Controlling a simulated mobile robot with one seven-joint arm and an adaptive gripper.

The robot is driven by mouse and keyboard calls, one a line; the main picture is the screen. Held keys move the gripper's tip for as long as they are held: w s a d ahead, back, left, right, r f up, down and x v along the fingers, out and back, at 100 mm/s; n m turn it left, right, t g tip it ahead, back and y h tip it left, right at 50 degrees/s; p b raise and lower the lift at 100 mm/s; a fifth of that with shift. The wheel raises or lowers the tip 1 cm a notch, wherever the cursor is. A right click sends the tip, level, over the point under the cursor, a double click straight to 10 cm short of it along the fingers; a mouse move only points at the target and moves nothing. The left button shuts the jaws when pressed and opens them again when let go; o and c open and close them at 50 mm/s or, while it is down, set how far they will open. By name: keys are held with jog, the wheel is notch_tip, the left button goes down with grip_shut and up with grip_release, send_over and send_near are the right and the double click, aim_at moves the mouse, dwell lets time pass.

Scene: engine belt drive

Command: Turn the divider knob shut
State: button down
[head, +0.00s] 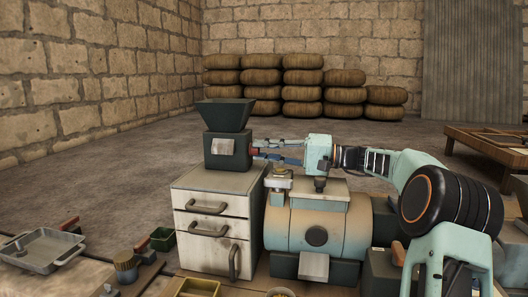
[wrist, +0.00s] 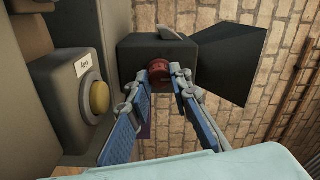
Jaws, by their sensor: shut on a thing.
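The divider knob (wrist: 158,70) is a small red knob on the side of a dark box with a flared hopper (wrist: 222,58). In the head view the knob (head: 254,152) shows as a small bit of red on the right side of the box (head: 227,151). My gripper (head: 262,149) reaches it from the right. In the wrist view my gripper (wrist: 155,78) has a fingertip on each side of the knob and is shut on it. The fingers hide part of the knob's edges, and I cannot tell its turn angle.
The box stands on a cabinet (head: 209,225) with drawers. A yellow button (wrist: 99,97) with a small label sits close to the left finger in the wrist view. A tan cylindrical machine (head: 290,230) lies below my arm. A metal tray (head: 45,250) is at far left.

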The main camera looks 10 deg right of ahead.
jog(key=c, duration=1.7)
grip_release()
jog(key=shift+c, duration=0.2)
jog(key=shift+d, duration=0.15)
jog(key=v, duration=1.1)
jog(key=shift+s+d, duration=0.25)
jog(key=shift+d, duration=0.1)
